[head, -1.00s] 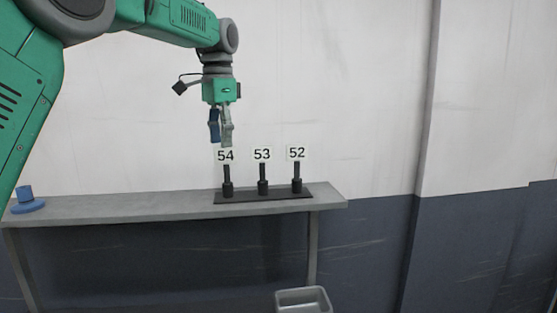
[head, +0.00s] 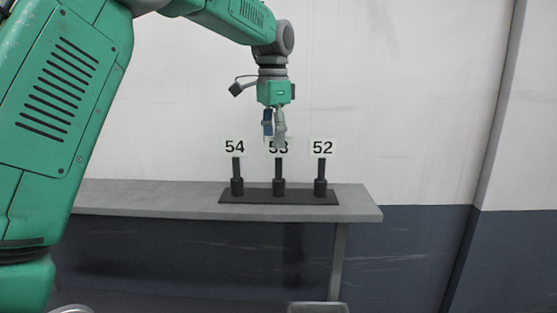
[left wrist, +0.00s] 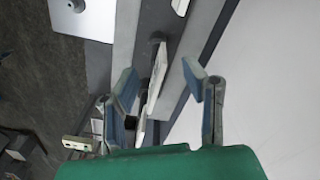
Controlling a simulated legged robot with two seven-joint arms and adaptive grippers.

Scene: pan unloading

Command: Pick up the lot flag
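Three white number flags on black posts stand upright in a row on a dark base (head: 230,199): 54 (head: 235,147), 53 (head: 284,147) and 52 (head: 322,148). My left gripper (head: 273,136) points down, its fingertips overlapping flag 53 and partly hiding its number in the head view. In the left wrist view the gripper (left wrist: 160,72) has its fingers spread apart. A white flag plate (left wrist: 156,80) shows edge-on between them, with no clear contact. My right gripper is not in view.
The base stands on a grey shelf (head: 150,196) against a white and dark blue wall (head: 420,120). A grey bin (head: 318,308) sits below the shelf at the bottom edge. The shelf left of the base is clear where visible.

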